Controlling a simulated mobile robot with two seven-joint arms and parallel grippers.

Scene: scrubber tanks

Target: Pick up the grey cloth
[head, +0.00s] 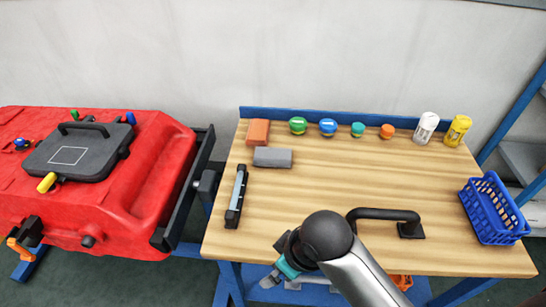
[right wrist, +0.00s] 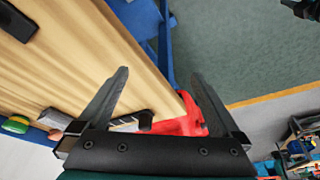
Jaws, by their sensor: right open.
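The grey cloth (head: 272,157) looks like a flat, folded grey block. It lies on the wooden table near its left back corner, just in front of a brown-orange block. In the right wrist view, a grey patch (right wrist: 55,118) at the lower left, partly hidden by my gripper, appears to be it. My right gripper (right wrist: 160,78) is open, with nothing between its fingers. In the head view, my right arm reaches in over the table's front edge, well short of the cloth; its fingertips are hard to make out there. My left gripper is not in view.
The brown-orange block (head: 258,132) and a dark bar-like tool (head: 236,197) are near the cloth. Several lidded jars and bottles line the back. A black handle (head: 384,215) and blue basket (head: 492,210) are at right. A red tank (head: 120,215) stands left. The table's middle is clear.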

